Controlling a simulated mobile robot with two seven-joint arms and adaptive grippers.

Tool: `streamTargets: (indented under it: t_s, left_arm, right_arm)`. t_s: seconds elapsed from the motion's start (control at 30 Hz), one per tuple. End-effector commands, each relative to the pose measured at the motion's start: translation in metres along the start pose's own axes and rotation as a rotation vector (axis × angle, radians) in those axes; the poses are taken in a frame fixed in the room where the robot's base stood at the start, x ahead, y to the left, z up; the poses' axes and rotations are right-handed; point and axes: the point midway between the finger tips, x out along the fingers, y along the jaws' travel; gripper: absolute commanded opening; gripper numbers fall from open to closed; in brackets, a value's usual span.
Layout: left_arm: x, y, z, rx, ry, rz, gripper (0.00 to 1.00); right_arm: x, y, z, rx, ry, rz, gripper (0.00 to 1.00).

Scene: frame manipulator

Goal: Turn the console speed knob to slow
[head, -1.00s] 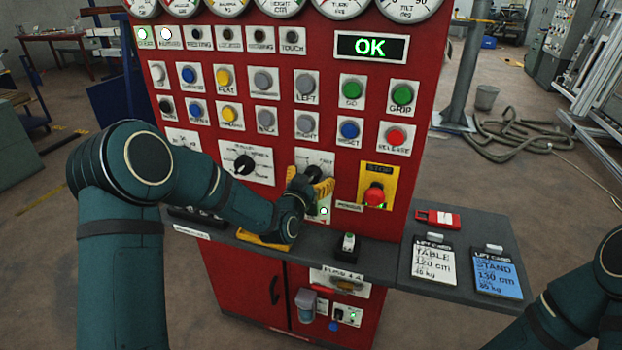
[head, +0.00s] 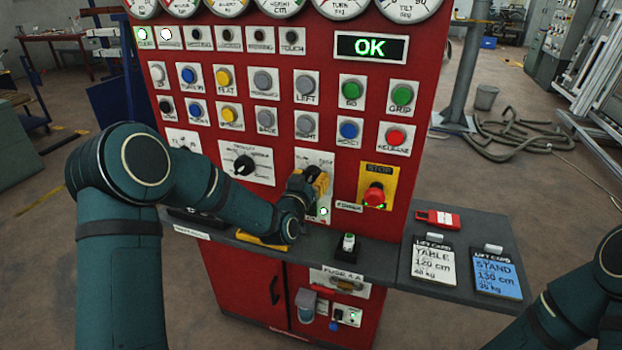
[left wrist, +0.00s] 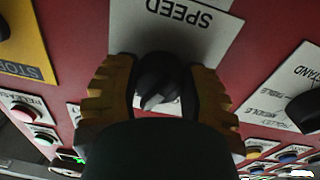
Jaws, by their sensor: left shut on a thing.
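The speed knob (left wrist: 157,82) is a dark knob on a white plate marked SPEED (left wrist: 190,22), which appears upside down in the left wrist view. My left gripper (left wrist: 160,88) has one yellow finger on each side of the knob and is shut on it. In the head view the left gripper (head: 312,183) is at the speed plate (head: 314,158) on the red console and covers most of the knob. The setting that the knob points to cannot be read. My right gripper is out of view; only part of that arm shows at the lower right.
A red stop button (head: 374,194) on a yellow plate is just right of the gripper. Another black selector knob (head: 243,165) is to the left. Several push buttons are above. A grey shelf (head: 385,262) below holds two lift cards. The display (head: 370,47) reads OK.

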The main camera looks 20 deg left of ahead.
Motion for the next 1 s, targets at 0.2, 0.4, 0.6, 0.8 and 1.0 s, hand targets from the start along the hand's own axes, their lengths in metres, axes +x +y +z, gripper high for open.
streamTargets:
  t_s: [0.2,0.4,0.6,0.8,1.0]
  left_arm:
    - [0.0002,-0.0005,-0.0002,-0.201,0.010,-0.003,0.09]
    - [0.0002,-0.0002,-0.0006,-0.391,0.020,-0.005,0.09]
    - [0.0003,0.0005,-0.0006,-0.581,0.028,-0.005,0.09]
    - [0.0003,0.0013,-0.0007,-0.755,0.035,-0.006,0.09]
    - [0.0003,0.0019,-0.0012,-0.890,0.041,-0.005,0.09]
  right_arm:
    - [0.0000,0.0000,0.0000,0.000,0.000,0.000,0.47]
    - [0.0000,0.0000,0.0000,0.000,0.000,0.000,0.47]
    - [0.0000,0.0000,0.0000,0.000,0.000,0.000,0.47]
    - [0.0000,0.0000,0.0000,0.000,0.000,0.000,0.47]
    - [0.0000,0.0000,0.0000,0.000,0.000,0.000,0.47]
